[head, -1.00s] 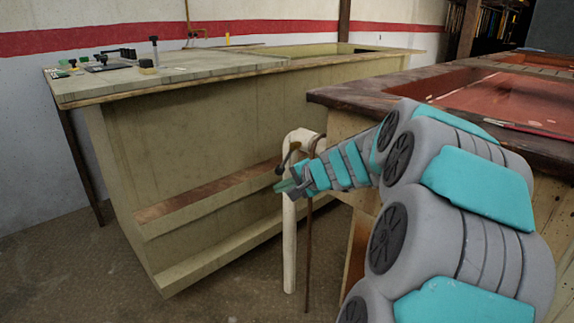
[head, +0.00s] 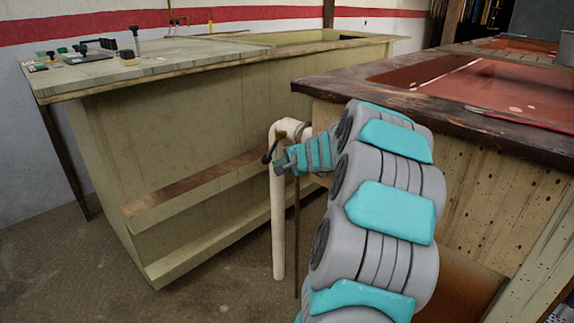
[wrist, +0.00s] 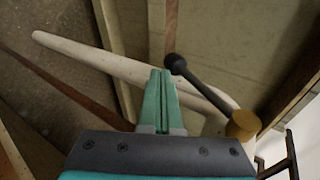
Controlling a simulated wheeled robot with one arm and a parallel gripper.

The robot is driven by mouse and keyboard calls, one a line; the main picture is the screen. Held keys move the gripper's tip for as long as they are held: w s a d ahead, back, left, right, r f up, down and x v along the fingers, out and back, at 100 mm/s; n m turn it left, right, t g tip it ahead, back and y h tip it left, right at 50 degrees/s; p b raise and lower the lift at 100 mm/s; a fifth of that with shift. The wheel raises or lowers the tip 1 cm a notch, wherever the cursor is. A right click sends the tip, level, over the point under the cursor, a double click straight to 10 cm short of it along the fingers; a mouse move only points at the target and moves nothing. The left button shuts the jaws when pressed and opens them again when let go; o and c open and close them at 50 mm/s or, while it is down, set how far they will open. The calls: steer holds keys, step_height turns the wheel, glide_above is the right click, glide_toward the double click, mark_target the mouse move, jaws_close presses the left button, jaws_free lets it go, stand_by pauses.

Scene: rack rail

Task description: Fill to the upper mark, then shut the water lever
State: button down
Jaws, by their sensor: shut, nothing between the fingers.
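The water lever (wrist: 195,82) is a dark rod with a round knob, running from a brass hub (wrist: 243,125) in the wrist view. In the head view the lever (head: 271,151) shows small and dark beside the white standpipe (head: 278,230). My gripper (wrist: 161,73) has its two green fingers together, empty. Its tips appear just left of the lever's knob; whether they touch is unclear. In the head view my gripper (head: 279,168) is just below the lever, by the pipe. The right-hand basin (head: 400,75) has a reddish interior with a pale line. Its water level and marks cannot be made out.
A long pale counter (head: 180,110) with a lower ledge stands at the left, carrying several small knobs and tools. A thin brown rod (head: 297,240) stands beside the pipe. The floor (head: 215,295) in front is clear.

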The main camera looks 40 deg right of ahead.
mark_target(267, 160)
steer(key=shift+w, duration=1.25)
steer(key=shift+f+b, duration=0.15)
steer(key=shift+b, duration=0.15)
steer(key=b, duration=0.2)
steer(key=shift+w+f+t+b, duration=0.1)
steer(key=shift+w+t+b, duration=0.2)
steer(key=shift+w+b, duration=0.05)
steer(key=t+b, duration=0.1)
steer(key=b, duration=0.2)
steer(key=w+t+b, duration=0.1)
steer(key=b, duration=0.2)
steer(key=shift+w+a+r+b, duration=0.1)
steer(key=shift+w+r+b, duration=0.15)
steer(key=shift+b, duration=0.1)
steer(key=shift+w+r+b, duration=0.1)
steer(key=shift+w+b, duration=0.05)
steer(key=shift+b, duration=0.35)
steer(key=shift+w+r+p, duration=0.45)
steer(key=shift+r, duration=0.3)
steer(key=shift+f, duration=0.15)
